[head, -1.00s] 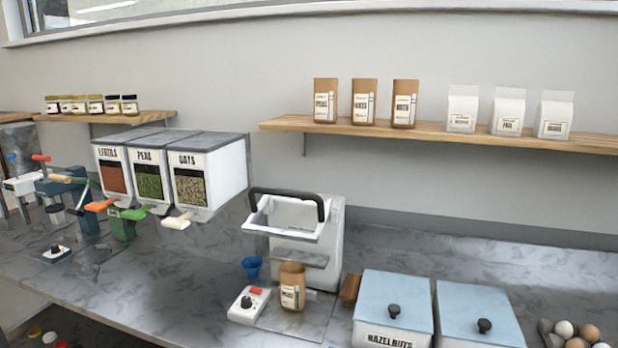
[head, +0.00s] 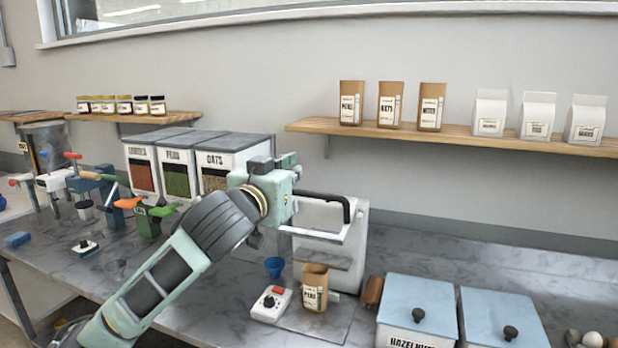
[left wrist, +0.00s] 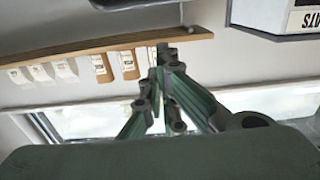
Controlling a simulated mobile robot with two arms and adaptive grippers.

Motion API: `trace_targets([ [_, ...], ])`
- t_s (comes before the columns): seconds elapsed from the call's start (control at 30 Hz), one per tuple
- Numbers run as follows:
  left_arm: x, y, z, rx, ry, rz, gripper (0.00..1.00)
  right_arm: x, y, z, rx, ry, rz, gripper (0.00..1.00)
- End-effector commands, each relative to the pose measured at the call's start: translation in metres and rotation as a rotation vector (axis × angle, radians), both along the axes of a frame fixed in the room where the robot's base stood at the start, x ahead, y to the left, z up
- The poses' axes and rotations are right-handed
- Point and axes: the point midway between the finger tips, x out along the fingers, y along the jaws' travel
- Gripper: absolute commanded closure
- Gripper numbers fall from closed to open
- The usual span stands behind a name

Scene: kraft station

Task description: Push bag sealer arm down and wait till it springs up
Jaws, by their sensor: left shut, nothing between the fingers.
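The bag sealer (head: 357,232) is a white machine at the centre of the counter in the head view. Its black-handled arm (head: 332,198) is raised. A brown paper bag (head: 315,289) stands upright beneath the arm, at the front of the sealer. My left gripper (head: 276,165) is shut and empty, just left of the black handle at about its height; part of the handle's left end is hidden behind it. I cannot tell whether they touch. Its fingers show close together in the left wrist view (left wrist: 162,75). My right gripper is not in view.
A control box with a red button (head: 271,303) and a blue funnel (head: 274,266) sit left of the bag. Blue-lidded bins (head: 419,305) stand right. Dispensers (head: 180,165) stand behind my left arm. A shelf (head: 460,138) with bags hangs above.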

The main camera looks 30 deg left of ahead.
Motion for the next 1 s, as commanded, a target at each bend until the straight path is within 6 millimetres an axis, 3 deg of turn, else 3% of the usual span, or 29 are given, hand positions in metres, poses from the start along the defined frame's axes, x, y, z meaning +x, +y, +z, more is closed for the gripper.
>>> trace_targets([
  [0.47, 0.005, 0.003, 0.005, -0.003, -0.006, 0.002, 1.00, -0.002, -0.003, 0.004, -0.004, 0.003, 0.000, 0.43],
  [0.67, 0.036, 0.011, 0.009, -0.004, -0.005, 0.004, 1.00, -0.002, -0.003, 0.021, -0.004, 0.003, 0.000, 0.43],
  [0.97, 0.100, 0.025, 0.009, -0.003, -0.004, 0.003, 1.00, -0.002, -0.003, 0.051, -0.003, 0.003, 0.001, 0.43],
  [1.0, 0.096, 0.024, -0.004, 0.001, -0.001, 0.001, 1.00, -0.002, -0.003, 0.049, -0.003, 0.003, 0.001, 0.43],
])
